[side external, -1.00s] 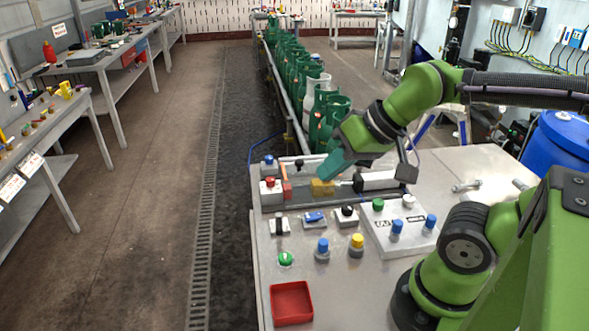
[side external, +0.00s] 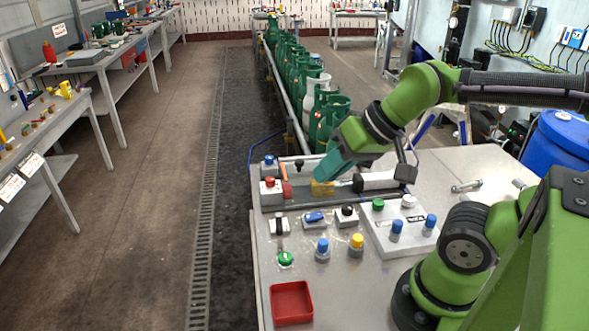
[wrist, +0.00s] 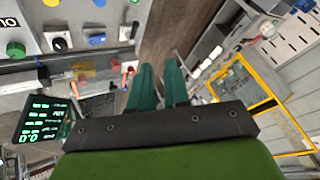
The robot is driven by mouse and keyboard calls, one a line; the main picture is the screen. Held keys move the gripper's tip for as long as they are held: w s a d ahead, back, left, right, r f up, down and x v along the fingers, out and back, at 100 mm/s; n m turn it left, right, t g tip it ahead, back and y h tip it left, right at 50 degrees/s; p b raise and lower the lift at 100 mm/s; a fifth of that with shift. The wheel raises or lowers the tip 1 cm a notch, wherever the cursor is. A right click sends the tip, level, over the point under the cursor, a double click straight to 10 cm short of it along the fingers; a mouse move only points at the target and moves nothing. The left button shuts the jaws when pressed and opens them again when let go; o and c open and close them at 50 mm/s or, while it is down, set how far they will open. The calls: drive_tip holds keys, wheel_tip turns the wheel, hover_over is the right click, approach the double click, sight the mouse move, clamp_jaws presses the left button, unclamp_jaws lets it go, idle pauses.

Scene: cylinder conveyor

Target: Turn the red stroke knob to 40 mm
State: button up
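A red knob (side external: 270,182) sits on a small white box at the left end of the fixture in the side view. Just right of it is another small red part (side external: 287,190); I cannot tell which is the stroke knob. My gripper (side external: 325,177) points down-left, with its teal fingers just above a yellow block (side external: 323,189), right of the red parts. In the wrist view, the two fingers of my gripper (wrist: 160,64) stand apart with a narrow gap and nothing visible between them. A small red item (wrist: 130,70) shows left of the fingertips there.
A white and black cylinder (side external: 377,181) lies right of the yellow block. Blue, yellow and green knobs stand nearer, with a red tray (side external: 291,303) at the front. A dark display (wrist: 45,122) with green text shows in the wrist view. Green gas bottles (side external: 297,68) line the conveyor behind.

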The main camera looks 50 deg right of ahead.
drive_tip(key=o, duration=0.4)
drive_tip(key=shift+w+f+g, duration=0.35)
drive_tip(key=shift+w+f, duration=0.05)
drive_tip(key=shift+w, duration=0.15)
drive_tip(key=shift+w+f+g, duration=0.35)
drive_tip(key=shift+w, duration=0.2)
drive_tip(key=shift+o, duration=1)
drive_tip(key=w+d+m+g, duration=0.2)
drive_tip(key=w+d, duration=0.1)
drive_tip(key=w, duration=0.5)
drive_tip(key=m+g+h, duration=0.4)
drive_tip(key=m, duration=0.4)
hover_over(270, 179)
drive_tip(key=s+a, duration=0.1)
drive_tip(key=a, duration=0.2)
wheel_tip(270, 179, down, 4)
drive_tip(key=r, duration=0.1)
drive_tip(key=w+a+r+m+g+h, duration=0.2)
drive_tip(key=w+a+m, duration=0.15)
drive_tip(key=m, duration=0.65)
drive_tip(key=x, duration=1.1)
drive_tip(key=w+x, duration=0.1)
drive_tip(key=x, duration=0.5)
drive_tip(key=shift+d, duration=0.1)
drive_tip(key=shift+c, duration=0.3)
clamp_jaws()
